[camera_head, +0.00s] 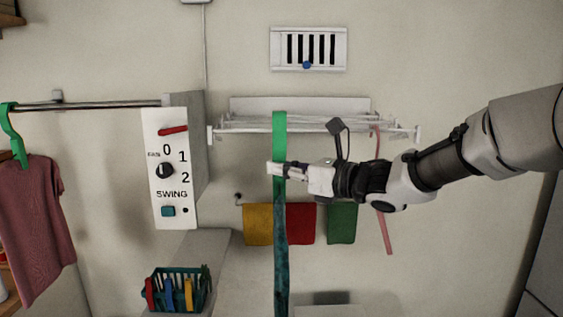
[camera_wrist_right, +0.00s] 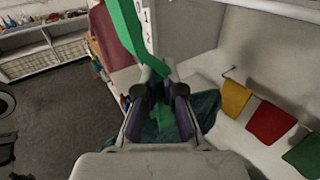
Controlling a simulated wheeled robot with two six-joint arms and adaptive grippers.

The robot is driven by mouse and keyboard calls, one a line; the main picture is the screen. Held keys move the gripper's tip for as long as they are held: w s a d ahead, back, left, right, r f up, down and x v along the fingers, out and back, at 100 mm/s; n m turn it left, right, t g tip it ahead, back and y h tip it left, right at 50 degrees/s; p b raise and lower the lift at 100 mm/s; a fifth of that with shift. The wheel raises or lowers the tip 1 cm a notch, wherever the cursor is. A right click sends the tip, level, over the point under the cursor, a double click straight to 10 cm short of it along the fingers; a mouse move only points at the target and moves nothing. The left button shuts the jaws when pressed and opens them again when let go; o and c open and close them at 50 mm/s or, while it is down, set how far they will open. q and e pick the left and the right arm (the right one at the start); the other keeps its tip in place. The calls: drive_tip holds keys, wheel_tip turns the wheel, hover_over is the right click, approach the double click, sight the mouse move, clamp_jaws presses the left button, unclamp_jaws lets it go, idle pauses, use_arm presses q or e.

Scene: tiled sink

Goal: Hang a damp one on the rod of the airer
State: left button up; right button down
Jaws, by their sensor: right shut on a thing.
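A green hanger (camera_head: 279,140) shows edge-on, with a dark teal garment (camera_head: 281,265) hanging below it. My right gripper (camera_head: 279,170) comes in from the right and is shut on the hanger. In the right wrist view the hanger (camera_wrist_right: 126,25) rises from between the fingers (camera_wrist_right: 162,90), with the teal garment (camera_wrist_right: 206,108) beyond. The white wall airer (camera_head: 395,129) has thin rods. The hanger's top overlaps the airer's front rod in the head view; I cannot tell whether they touch. My left gripper is not in view.
A control box (camera_head: 172,200) with knob and buttons is left of the airer. Further left, a maroon shirt (camera_head: 35,220) hangs on a metal rail (camera_head: 110,106). Yellow (camera_head: 257,224), red (camera_head: 301,224) and green cloths (camera_head: 342,223) hang below the airer. A basket (camera_head: 160,293) stands lower left.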

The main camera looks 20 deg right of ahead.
drive_tip(key=w+p, duration=0.2)
drive_tip(key=shift+w+d+r, duration=0.2)
drive_tip(key=shift+w+d, duration=0.1)
drive_tip(key=shift+w, duration=0.05)
drive_tip(key=w+p, duration=0.1)
drive_tip(key=p, duration=0.1)
drive_tip(key=w+d+p, duration=0.1)
drive_tip(key=w+p, duration=0.1)
drive_tip(key=shift+w+d+f, duration=0.15)
drive_tip(key=shift+w+f, duration=0.35)
drive_tip(key=shift+w, duration=0.05)
drive_tip(key=shift+s+f+b, duration=0.1)
drive_tip(key=shift+f+b, duration=0.5)
drive_tip(key=shift+b, duration=0.2)
drive_tip(key=shift+f+b, duration=0.7)
drive_tip(key=shift+b, duration=0.55)
drive_tip(key=c, duration=1.2)
unclamp_jaws()
